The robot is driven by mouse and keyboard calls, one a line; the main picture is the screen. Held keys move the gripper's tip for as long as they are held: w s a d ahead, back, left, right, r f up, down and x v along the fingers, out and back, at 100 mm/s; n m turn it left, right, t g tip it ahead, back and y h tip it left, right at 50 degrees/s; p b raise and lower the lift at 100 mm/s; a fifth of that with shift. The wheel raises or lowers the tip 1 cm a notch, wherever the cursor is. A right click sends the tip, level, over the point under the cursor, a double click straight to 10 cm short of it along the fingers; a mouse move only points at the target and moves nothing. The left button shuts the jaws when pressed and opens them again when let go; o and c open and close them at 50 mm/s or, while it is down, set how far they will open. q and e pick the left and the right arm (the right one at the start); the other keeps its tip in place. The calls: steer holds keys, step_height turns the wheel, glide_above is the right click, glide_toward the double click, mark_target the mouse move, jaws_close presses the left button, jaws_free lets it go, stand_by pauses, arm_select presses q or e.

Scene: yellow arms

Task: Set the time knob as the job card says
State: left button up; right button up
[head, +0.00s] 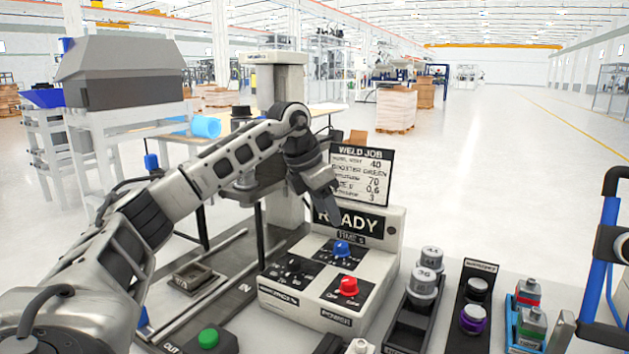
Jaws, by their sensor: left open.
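The job card (361,172), headed "WELD JOB", stands behind the welder box (318,311). I read 40, green, 70, 0.6 and 3 on it; the small row names are blurred. The box has a "READY" display (358,221) with a "TIME s" label below it. The blue time knob (342,249) sits under that label; its scale is too small to read. A red power knob (348,286) is in front of it and a black knob (291,268) is to its left. My left gripper (328,218) is open, pointing down above and behind the blue knob, apart from it. My right gripper is out of view.
A green button (208,338) is at the front left, near a small metal tray (193,278). Grey-capped cylinders (424,282) stand in a black rack right of the box. Further right are a black holder (478,286) and red and green items (531,321).

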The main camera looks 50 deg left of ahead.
arm_select(q)
steer(key=v, duration=0.7)
steer(key=shift+s, duration=0.1)
stand_by(0.4)
